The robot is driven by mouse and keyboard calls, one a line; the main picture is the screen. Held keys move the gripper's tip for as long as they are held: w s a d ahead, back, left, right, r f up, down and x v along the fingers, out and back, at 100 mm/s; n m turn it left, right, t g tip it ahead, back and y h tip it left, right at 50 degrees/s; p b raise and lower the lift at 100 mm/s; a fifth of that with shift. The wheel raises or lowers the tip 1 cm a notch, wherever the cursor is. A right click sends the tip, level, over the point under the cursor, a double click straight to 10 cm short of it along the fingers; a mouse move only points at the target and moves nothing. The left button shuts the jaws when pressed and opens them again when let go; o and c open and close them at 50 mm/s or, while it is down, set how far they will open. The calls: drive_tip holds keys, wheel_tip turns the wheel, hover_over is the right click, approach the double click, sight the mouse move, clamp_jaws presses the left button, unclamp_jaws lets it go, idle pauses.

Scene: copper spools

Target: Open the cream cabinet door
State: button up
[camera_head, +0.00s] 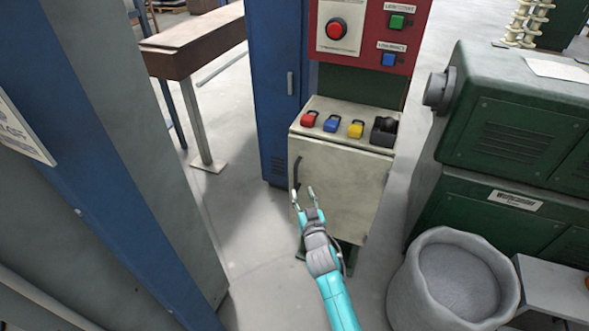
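The cream cabinet door (340,190) is the front of a small box-shaped cabinet near the middle of the head view, and it looks shut. A dark upright handle (297,174) is on its left edge. My gripper (303,194) is open in front of the lower left of the door, close to the handle's lower end. The two fingers are apart with nothing seen between them. I cannot tell whether a finger touches the handle.
Red, blue and yellow padlocks (332,123) lie on the cabinet top below a red button panel (372,35). A blue cabinet (275,85) stands behind left. A green machine (510,130) and grey bin (455,280) stand right. Floor at left (250,225) is clear.

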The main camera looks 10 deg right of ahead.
sight(296, 174)
drive_tip(key=w, duration=1)
drive_tip(key=shift+w+d, duration=0.2)
drive_tip(key=shift+w, duration=0.15)
clamp_jaws()
